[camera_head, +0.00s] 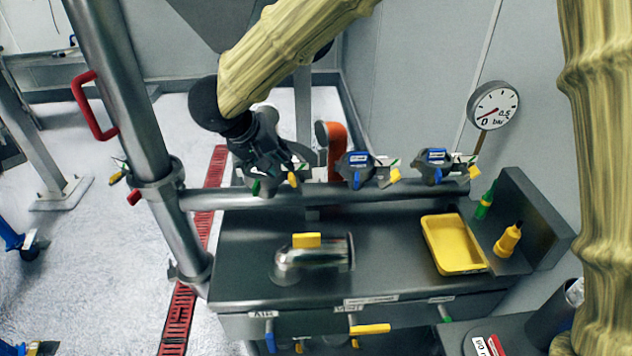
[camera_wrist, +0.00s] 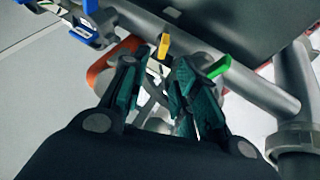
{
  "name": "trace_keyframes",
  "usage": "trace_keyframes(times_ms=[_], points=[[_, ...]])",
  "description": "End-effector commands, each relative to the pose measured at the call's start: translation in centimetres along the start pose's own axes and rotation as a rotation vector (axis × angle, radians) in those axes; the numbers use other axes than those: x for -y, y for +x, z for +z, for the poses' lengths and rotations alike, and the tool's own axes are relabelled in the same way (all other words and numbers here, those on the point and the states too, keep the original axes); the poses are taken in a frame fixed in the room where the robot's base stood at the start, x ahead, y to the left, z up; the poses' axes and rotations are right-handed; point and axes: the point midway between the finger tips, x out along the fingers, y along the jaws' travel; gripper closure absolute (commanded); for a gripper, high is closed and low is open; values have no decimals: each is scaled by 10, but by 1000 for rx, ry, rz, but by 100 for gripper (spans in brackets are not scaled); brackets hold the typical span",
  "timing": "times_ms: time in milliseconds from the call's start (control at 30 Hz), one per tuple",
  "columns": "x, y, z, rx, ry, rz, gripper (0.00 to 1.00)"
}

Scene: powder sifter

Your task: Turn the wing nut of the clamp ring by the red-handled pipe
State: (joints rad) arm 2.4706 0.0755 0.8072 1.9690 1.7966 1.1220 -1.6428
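The steel pipe (camera_head: 115,75) with the red handle (camera_head: 90,105) runs down the left of the head view. A clamp ring (camera_head: 155,182) sits around it where the horizontal pipe (camera_head: 235,199) joins. A small yellow tab (camera_head: 117,178) and a red tab (camera_head: 134,197) show beside this ring; I cannot tell which is its wing nut. My gripper (camera_head: 290,170) is over the horizontal pipe, right of that ring. In the wrist view my gripper (camera_wrist: 152,80) has its fingers apart, with grey metal behind the gap. A yellow tab (camera_wrist: 164,46) and a green tab (camera_wrist: 218,66) are just beyond the fingertips.
Blue-and-yellow-tabbed fittings (camera_head: 358,170) (camera_head: 435,166) line the horizontal pipe to the right, near an orange part (camera_head: 334,150). The dark bench (camera_head: 390,285) holds a yellow tray (camera_head: 432,243) and small bottles (camera_head: 508,240). A gauge (camera_head: 493,106) stands at right. Open floor (camera_head: 75,250) lies left.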

Motion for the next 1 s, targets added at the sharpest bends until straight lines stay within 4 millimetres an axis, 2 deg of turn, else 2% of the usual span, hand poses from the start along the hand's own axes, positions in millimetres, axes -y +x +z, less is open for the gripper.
trace_keyframes(times_ms=[133, 267, 800, 1000], points=[[13, -8, 15, 50, -63, 29, 71], [14, -3, 18, 58, -72, 34, 71], [9, 76, 22, 57, -68, 34, 71], [8, 94, 22, 56, -68, 33, 71]])
